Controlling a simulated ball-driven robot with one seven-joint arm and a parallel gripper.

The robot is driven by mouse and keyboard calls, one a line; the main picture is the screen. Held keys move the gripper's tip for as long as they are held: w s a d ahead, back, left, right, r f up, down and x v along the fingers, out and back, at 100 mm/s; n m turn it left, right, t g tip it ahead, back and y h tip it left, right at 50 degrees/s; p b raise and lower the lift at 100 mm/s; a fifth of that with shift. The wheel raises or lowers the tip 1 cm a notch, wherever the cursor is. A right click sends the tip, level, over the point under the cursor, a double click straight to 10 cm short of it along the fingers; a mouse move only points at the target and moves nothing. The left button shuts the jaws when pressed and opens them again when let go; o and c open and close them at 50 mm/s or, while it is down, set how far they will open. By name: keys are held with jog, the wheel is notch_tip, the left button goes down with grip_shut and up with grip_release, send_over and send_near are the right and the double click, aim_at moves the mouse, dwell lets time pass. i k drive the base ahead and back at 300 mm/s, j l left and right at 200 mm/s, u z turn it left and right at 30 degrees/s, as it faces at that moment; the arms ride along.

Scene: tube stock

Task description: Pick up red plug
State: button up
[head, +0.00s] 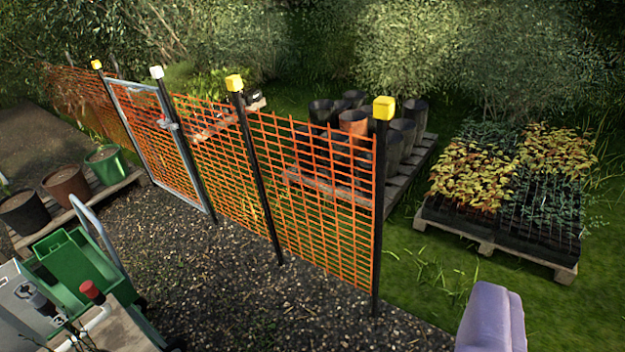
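The red plug (92,291) is a small dark-red cylinder at the lower left. It appears to sit at the upper end of a white pipe (97,319) on a wooden surface. A smooth lavender part (488,322) rises from the bottom edge at the right, cut off by the frame. It may be part of my gripper, but I cannot tell. It is well to the right of the red plug and apart from it. No fingertips clearly show, and nothing is seen held.
A grey-and-black fitting (38,298) stands left of the plug. A green cart (75,265) with a grey handle is behind it. Orange mesh fence (315,195) with capped posts crosses the middle. Pots stand on pallets; seedling trays (480,230) are at right. Dark gravel (225,290) lies open.

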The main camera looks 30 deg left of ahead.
aim_at(88, 287)
jog(key=i+l, duration=0.1)
jog(key=i, duration=0.9)
jog(key=i+u, duration=0.25)
jog(key=u, duration=0.2)
jog(key=i+u, duration=0.25)
jog(key=u, duration=0.15)
jog(key=i+l+u, duration=0.1)
jog(key=u, duration=0.35)
jog(key=i+u, duration=0.15)
jog(key=u, duration=0.3)
jog(key=i+u, duration=0.15)
jog(key=u, duration=0.3)
jog(key=i+l+u, duration=0.15)
jog(key=u, duration=0.3)
jog(key=i+l+u, duration=0.1)
jog(key=u, duration=0.35)
jog(key=i+l+u, duration=0.1)
jog(key=l+u, duration=0.15)
jog(key=u, duration=0.15)
jog(key=i+l+u, duration=0.2)
jog(key=u, duration=0.15)
jog(key=i+l+u, duration=0.15)
jog(key=l+u, duration=0.2)
jog(key=i+l+u, duration=0.15)
jog(key=l+u, duration=0.6)
jog(key=i+l+u, duration=0.15)
jog(key=l, duration=0.4)
jog(key=k, duration=0.05)
